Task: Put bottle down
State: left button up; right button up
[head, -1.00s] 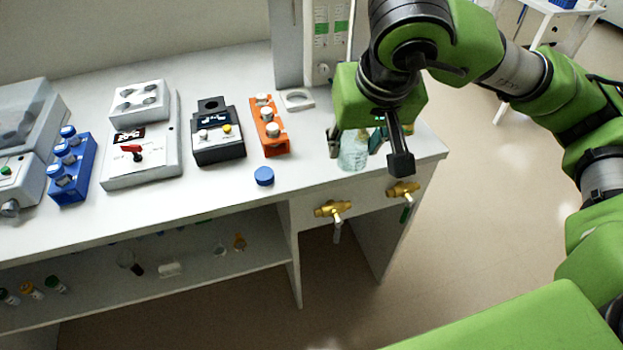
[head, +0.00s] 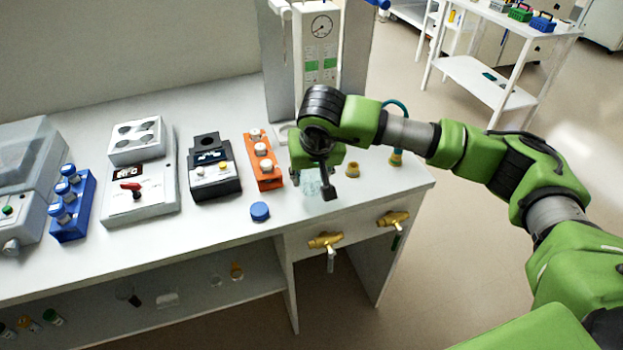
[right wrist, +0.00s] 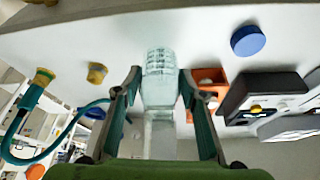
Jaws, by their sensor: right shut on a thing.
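A clear, pale-tinted bottle (head: 311,187) is at the right part of the bench, mostly hidden under my right gripper (head: 325,190) in the head view. In the right wrist view the bottle (right wrist: 160,78) sits between the two fingers of my right gripper (right wrist: 160,88), which is shut on it. I cannot tell whether the bottle's base touches the bench top. A blue cap (head: 260,211) lies on the bench left of the bottle, and it also shows in the right wrist view (right wrist: 247,40). My left gripper is not in view.
An orange rack (head: 263,160) stands just left of the gripper. Right of it are a small yellow piece (head: 352,170) and a teal hose end (head: 396,158). A gauge column (head: 319,50) rises behind. Brass valves (head: 325,241) stick out below the front edge. The bench's right front corner is bare.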

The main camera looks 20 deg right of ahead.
jog(key=shift+s+f+p, duration=0.1)
jog(key=shift+f+p, duration=0.25)
jog(key=shift+f, duration=0.55)
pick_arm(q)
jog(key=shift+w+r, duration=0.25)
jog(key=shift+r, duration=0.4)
pick_arm(e)
jog(key=shift+f, duration=0.15)
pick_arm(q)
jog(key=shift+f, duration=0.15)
pick_arm(e)
jog(key=shift+f, duration=0.1)
jog(key=shift+f+b, duration=0.1)
jog(key=shift+b, duration=0.25)
jog(key=o, duration=1.2)
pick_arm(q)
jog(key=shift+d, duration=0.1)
